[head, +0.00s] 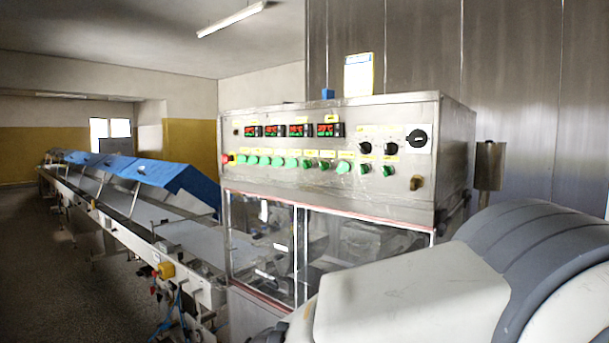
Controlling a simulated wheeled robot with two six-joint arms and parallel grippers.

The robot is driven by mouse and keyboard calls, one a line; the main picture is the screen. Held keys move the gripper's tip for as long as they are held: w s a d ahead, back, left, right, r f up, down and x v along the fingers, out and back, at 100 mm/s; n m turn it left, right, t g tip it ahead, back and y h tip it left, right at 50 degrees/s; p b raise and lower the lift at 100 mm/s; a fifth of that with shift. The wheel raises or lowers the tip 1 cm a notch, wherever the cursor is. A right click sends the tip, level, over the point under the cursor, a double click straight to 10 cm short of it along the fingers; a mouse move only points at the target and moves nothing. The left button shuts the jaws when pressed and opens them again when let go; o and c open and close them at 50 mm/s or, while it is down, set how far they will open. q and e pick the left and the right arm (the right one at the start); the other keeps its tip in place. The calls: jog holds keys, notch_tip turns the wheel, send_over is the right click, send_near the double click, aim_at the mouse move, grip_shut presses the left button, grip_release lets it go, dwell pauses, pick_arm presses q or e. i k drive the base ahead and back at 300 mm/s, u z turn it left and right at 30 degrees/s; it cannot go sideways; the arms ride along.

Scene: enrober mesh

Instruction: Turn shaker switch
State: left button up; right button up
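The steel control panel (283,182) of the enrober machine faces me in the middle of the head view. It carries a row of green buttons and switches, such as the green switch (388,170) at the right. The yellow labels are too small to read, so I cannot tell which one is the shaker switch. A white and grey link of my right arm fills the lower right. Neither gripper shows.
Below the panel is a clear-windowed housing (262,243). A long conveyor (130,221) with blue covers (185,178) runs off to the left. A red button (228,158) sits at the panel's left end. Open floor (60,290) lies at the lower left.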

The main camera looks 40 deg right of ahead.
aim_at(344, 166)
jog(key=z, duration=0.5)
jog(key=i, duration=0.3)
jog(key=z, duration=0.25)
